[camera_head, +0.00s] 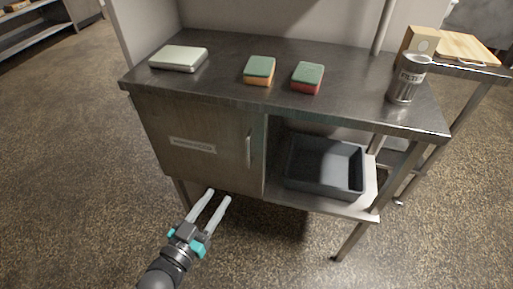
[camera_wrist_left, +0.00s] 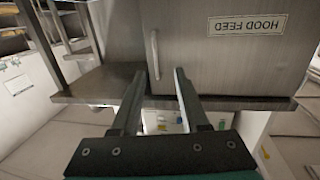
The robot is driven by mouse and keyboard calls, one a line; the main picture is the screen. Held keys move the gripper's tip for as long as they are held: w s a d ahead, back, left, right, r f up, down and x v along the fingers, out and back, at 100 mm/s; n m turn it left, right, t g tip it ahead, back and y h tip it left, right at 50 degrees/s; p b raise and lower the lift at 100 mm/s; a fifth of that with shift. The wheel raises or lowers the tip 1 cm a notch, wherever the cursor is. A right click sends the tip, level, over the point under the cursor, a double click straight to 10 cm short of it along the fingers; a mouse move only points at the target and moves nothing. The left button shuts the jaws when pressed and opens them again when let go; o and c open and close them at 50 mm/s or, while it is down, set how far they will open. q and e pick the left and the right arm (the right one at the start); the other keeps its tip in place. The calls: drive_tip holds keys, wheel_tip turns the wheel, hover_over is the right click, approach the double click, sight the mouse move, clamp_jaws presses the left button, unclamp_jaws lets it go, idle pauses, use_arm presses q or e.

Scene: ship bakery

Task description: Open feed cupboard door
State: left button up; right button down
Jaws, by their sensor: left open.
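The feed cupboard door (camera_head: 205,168) is a shut grey metal panel under the left part of the steel bench. It has a pale label and an upright bar handle (camera_head: 249,150) near its right edge. My left gripper (camera_head: 218,195) is open and empty, below and in front of the door, apart from the handle. In the left wrist view the door (camera_wrist_left: 225,65) appears turned over, with its label reading "HOOD FEED" upside down. There the handle (camera_wrist_left: 154,55) appears between the two open fingertips (camera_wrist_left: 159,72), beyond them. My right gripper is not in view.
The bench top (camera_head: 220,90) carries a pale flat box (camera_head: 179,57), two sponges (camera_head: 260,70) (camera_head: 307,77) and a metal filter can (camera_head: 408,80). A dark tray (camera_head: 325,165) sits on the open shelf right of the door. Floor in front is clear.

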sight(247, 156)
use_arm(q)
drive_tip(key=shift+h, duration=0.4)
drive_tip(key=b+x, duration=0.1)
drive_tip(key=x, duration=0.3)
drive_tip(key=r+b+x, duration=0.1)
drive_tip(key=b+x, duration=0.1)
drive_tip(key=x, duration=0.3)
drive_tip(key=b+x, duration=0.1)
drive_tip(key=x, duration=0.4)
drive_tip(key=shift+d+r+b, duration=0.25)
drive_tip(key=shift+d+b, duration=0.05)
drive_tip(key=shift+b, duration=0.05)
drive_tip(key=shift+x, duration=0.8)
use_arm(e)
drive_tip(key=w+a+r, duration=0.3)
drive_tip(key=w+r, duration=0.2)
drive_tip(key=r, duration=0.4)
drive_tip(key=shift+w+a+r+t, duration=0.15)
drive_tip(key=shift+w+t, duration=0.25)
use_arm(q)
clamp_jaws()
